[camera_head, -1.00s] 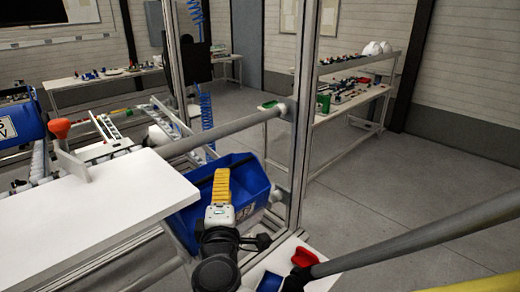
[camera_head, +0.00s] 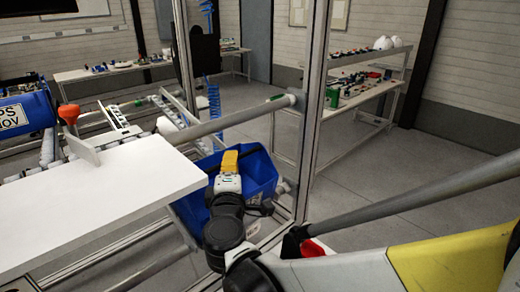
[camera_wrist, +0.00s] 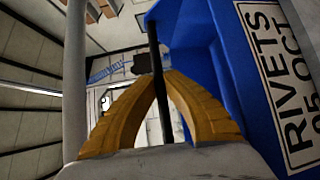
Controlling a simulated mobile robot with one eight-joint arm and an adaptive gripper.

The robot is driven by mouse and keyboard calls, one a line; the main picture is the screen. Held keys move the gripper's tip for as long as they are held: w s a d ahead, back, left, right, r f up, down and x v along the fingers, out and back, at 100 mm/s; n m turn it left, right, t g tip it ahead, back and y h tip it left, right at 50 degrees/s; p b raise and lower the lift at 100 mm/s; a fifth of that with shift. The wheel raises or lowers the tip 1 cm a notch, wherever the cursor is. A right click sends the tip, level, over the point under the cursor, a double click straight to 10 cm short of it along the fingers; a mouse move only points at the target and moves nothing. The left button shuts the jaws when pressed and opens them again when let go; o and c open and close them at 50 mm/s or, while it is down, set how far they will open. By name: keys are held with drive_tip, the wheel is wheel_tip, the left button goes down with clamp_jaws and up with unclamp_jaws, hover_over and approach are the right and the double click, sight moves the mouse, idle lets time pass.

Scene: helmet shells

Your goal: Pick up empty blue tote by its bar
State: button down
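The blue tote (camera_head: 262,174) hangs beside the metal frame upright, just past the white table's corner. In the head view its inside looks empty where I can see it. In the wrist view its blue wall (camera_wrist: 215,65) fills the right side, with a white label reading RIVETS. A thin dark bar (camera_wrist: 153,40) runs upright beside that wall. My gripper (camera_wrist: 155,76) has its yellow fingers curved together with the tips closed around this bar. In the head view my gripper (camera_head: 230,160) is over the tote's near left side and hides part of it.
A white tabletop (camera_head: 100,195) lies close on the left. A grey horizontal pipe (camera_head: 235,117) and metal uprights (camera_head: 312,110) stand right behind and beside the tote. Another blue tote (camera_head: 22,115) is at far left. Open floor (camera_head: 400,180) lies to the right.

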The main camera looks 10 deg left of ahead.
idle(0.3)
drive_tip(key=shift+r, duration=0.5)
drive_tip(key=s+d+r+p, duration=0.1)
drive_tip(key=s, duration=0.8)
drive_tip(key=s+d+r+p, duration=0.1)
drive_tip(key=s+d+p, duration=0.1)
drive_tip(key=s, duration=0.6)
drive_tip(key=shift+s+r, duration=0.2)
drive_tip(key=shift+s, duration=0.2)
drive_tip(key=shift+c, duration=2.2)
unclamp_jaws()
